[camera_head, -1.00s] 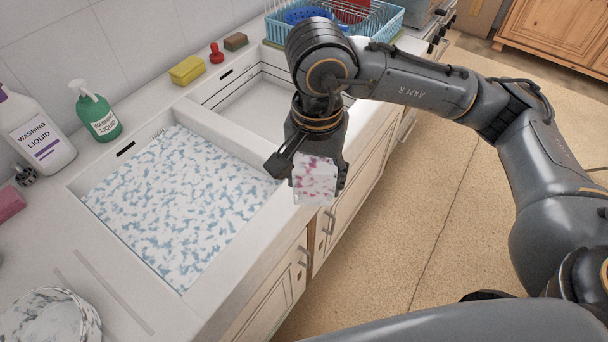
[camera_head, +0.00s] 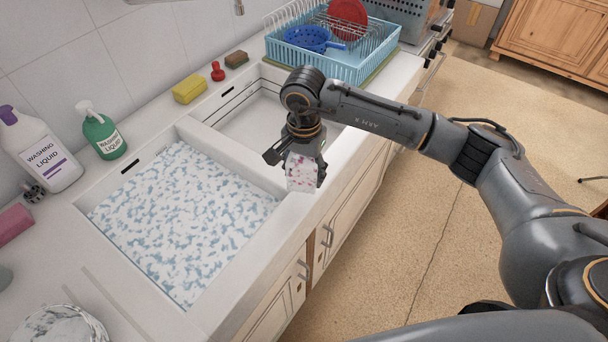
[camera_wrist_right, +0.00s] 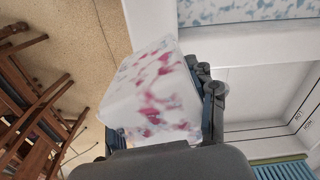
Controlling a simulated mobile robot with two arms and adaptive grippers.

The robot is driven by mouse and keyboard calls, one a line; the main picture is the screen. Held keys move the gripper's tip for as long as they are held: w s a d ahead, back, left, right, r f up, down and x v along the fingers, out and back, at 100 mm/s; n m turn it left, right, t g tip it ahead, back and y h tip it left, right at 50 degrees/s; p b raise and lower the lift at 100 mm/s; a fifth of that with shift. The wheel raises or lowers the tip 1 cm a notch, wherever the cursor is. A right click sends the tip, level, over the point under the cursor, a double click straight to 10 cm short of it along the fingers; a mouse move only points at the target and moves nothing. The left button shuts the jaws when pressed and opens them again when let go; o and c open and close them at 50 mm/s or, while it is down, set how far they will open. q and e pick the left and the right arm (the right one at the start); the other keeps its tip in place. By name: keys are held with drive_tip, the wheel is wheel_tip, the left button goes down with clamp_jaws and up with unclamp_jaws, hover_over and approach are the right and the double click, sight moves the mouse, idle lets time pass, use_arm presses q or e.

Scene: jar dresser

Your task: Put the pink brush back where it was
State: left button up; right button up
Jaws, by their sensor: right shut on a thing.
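My right gripper (camera_head: 298,170) is shut on a whitish, block-like thing with pink patches (camera_head: 301,174). It holds this thing above the front rim of the double sink, near the divider. The held thing also shows in the right wrist view (camera_wrist_right: 155,95), between the fingers. The pink shows only in patches on a white coating, and I cannot tell whether this is the pink brush. A plain pink block (camera_head: 14,224) lies at the left end of the counter. A small red knobbed thing (camera_head: 217,72) stands behind the sink. My left gripper is not in view.
The left basin (camera_head: 180,220) is full of white and blue foam; the right basin (camera_head: 250,112) looks empty. Behind stand a yellow sponge (camera_head: 189,90), a brown block (camera_head: 236,59) and soap bottles (camera_head: 103,135). A blue dish rack (camera_head: 325,62) is beyond. A foamy bowl (camera_head: 60,325) is front left.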

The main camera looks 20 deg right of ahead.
sight(304, 181)
drive_tip(key=shift+w+d+f+p, duration=0.1)
drive_tip(key=shift+w+f+p, duration=0.2)
drive_tip(key=shift+f, duration=0.2)
wheel_tip(304, 181, down, 2)
drive_tip(key=shift+f+p, duration=0.2)
drive_tip(key=shift+p, duration=0.65)
drive_tip(key=shift+f, duration=0.2)
drive_tip(key=shift+f+b, duration=0.15)
drive_tip(key=shift+b, duration=0.15)
drive_tip(key=o, duration=1)
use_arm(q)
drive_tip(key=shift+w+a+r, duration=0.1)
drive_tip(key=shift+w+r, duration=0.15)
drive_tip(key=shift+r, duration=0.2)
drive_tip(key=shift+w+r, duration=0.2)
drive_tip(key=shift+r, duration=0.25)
